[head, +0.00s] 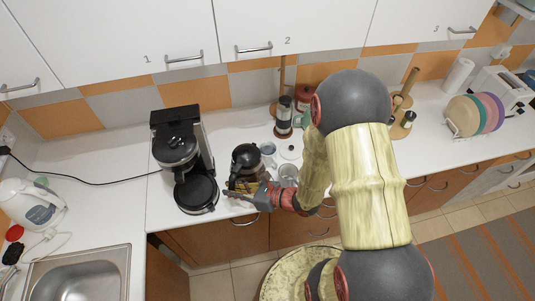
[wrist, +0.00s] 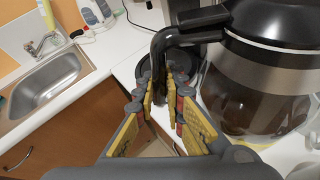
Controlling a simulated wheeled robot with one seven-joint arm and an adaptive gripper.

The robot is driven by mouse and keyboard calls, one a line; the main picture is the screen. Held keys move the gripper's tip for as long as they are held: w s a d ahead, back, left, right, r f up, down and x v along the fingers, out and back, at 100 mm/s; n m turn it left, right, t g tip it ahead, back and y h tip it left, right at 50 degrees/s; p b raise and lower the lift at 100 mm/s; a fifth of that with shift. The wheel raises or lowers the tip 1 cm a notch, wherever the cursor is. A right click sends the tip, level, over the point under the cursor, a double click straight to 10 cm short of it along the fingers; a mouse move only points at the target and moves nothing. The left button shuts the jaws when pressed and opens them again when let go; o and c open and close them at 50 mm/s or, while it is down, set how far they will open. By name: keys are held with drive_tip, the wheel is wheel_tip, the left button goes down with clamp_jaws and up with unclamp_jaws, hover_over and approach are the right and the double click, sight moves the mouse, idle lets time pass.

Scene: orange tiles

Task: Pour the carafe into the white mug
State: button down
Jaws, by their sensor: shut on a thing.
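The glass carafe (head: 247,160) has a black lid and dark liquid inside, and stands close to upright near the counter's front edge. It fills the right of the wrist view (wrist: 262,92). My gripper (head: 238,193) is at the carafe's front side. In the wrist view its yellow-padded fingers (wrist: 164,98) are closed around the black handle (wrist: 160,50). A pale cup (head: 288,172) that looks like the white mug is just right of the carafe, near my gripper. I cannot tell whether the carafe's base touches the counter.
The black coffee maker (head: 180,150) stands left of the carafe, with its round plate (head: 196,194) in front. A greyish cup (head: 267,148) and a white lidded pot (head: 290,150) are behind the pale cup. A dark grinder-like jar (head: 284,118) stands farther back.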

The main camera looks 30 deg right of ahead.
sight(230, 183)
drive_tip(key=shift+r+p, duration=2.15)
drive_tip(key=shift+r, duration=0.5)
